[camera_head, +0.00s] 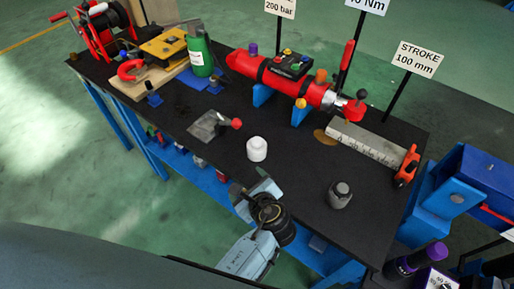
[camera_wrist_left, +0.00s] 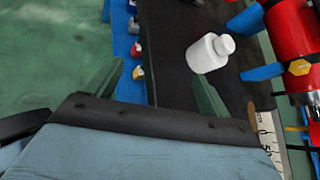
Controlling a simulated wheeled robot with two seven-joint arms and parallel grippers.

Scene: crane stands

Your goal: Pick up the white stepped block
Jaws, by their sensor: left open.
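The white stepped block (camera_head: 257,149) stands upright near the front edge of the black table. It has a wide lower part and a narrower top. It also shows in the left wrist view (camera_wrist_left: 209,54), beyond and above the right-hand finger. My left gripper (camera_head: 249,183) is just in front of the block, by the table's front edge, apart from it. In the left wrist view its two fingers (camera_wrist_left: 155,85) are spread wide with nothing between them. My right gripper is not in view.
A grey stepped piece (camera_head: 340,194) stands to the right on the table (camera_head: 290,195). A flat grey plate with a red knob (camera_head: 210,126) lies to the left. A red cylinder (camera_head: 290,82) on blue supports is behind. The table around the block is clear.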

